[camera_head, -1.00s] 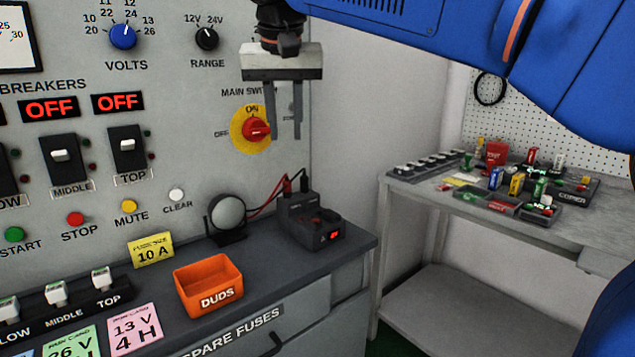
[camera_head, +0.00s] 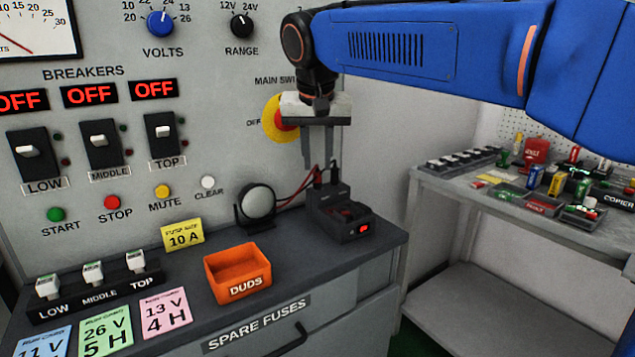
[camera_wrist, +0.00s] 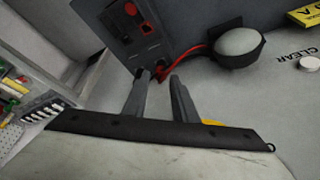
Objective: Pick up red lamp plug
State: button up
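The red lamp lead (camera_head: 292,188) runs from the round white lamp (camera_head: 256,202) to the back of a small black box (camera_head: 340,212) on the bench. My gripper (camera_head: 317,160) points down just above that back edge. In the wrist view, the red lead (camera_wrist: 188,62) passes close beyond my open fingertips (camera_wrist: 160,78), with the black box (camera_wrist: 140,32) beyond.
An orange DUDS bin (camera_head: 237,273) stands on the bench left of the black box. The grey panel with the yellow and red main switch (camera_head: 272,118) rises close behind my gripper. A second table (camera_head: 450,180) with small coloured parts stands at right.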

aim_at(317, 172)
jog(key=shift+w+x, duration=0.1)
jog(key=shift+x, duration=1.25)
jog(key=shift+w+x, duration=0.15)
jog(key=shift+x, duration=1.2)
jog(key=shift+a+r, duration=0.1)
jog(key=c, duration=0.6)
